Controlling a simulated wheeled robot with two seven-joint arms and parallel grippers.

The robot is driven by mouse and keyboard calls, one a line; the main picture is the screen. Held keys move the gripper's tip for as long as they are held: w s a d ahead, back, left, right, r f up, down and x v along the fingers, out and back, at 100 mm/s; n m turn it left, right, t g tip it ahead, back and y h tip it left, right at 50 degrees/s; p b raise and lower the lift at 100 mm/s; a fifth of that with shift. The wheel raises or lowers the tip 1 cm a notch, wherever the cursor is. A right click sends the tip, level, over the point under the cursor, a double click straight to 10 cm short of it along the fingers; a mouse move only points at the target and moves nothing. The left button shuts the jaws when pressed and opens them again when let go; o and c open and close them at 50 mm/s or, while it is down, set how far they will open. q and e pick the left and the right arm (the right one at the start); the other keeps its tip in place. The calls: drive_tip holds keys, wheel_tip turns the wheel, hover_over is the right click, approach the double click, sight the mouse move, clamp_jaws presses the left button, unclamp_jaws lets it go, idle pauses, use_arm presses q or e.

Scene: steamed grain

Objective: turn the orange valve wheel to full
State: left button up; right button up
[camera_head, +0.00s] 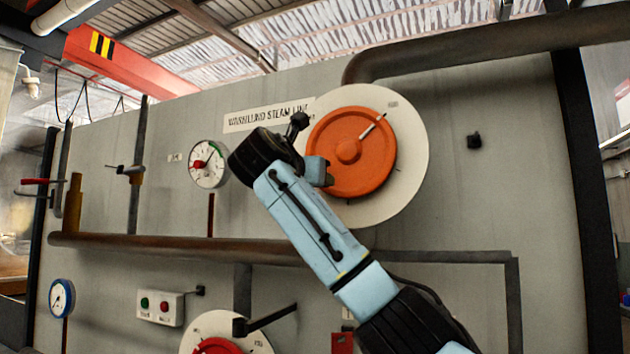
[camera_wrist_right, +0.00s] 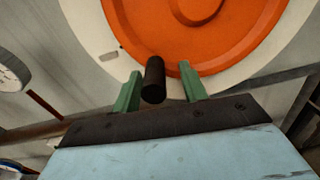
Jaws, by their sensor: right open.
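The orange valve wheel (camera_head: 378,165) is mounted on a round white plate (camera_head: 412,165) on the grey wall. A pale line on the wheel points to the upper right, toward a small unreadable mark on the plate. The wheel also fills the top of the right wrist view (camera_wrist_right: 235,35). My right gripper (camera_head: 318,172) is at the wheel's lower left edge. In the wrist view, its green fingers (camera_wrist_right: 161,86) are apart, with a dark cylindrical handle (camera_wrist_right: 154,72) between them. Clear gaps show on both sides of the handle. My left gripper is out of view.
A dial gauge (camera_head: 207,164) is left of my right wrist. A brown pipe (camera_head: 170,247) runs across below the wheel, and a thick pipe (camera_head: 470,55) passes above. A red wheel (camera_head: 222,347) and a button box (camera_head: 160,307) are lower down. Wall right of the plate is mostly clear.

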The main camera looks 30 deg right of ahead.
drive_tip(key=b+v, duration=0.3)
drive_tip(key=v, duration=1)
drive_tip(key=shift+b, duration=0.4)
drive_tip(key=shift+s+d, duration=0.1)
drive_tip(key=shift+s, duration=0.05)
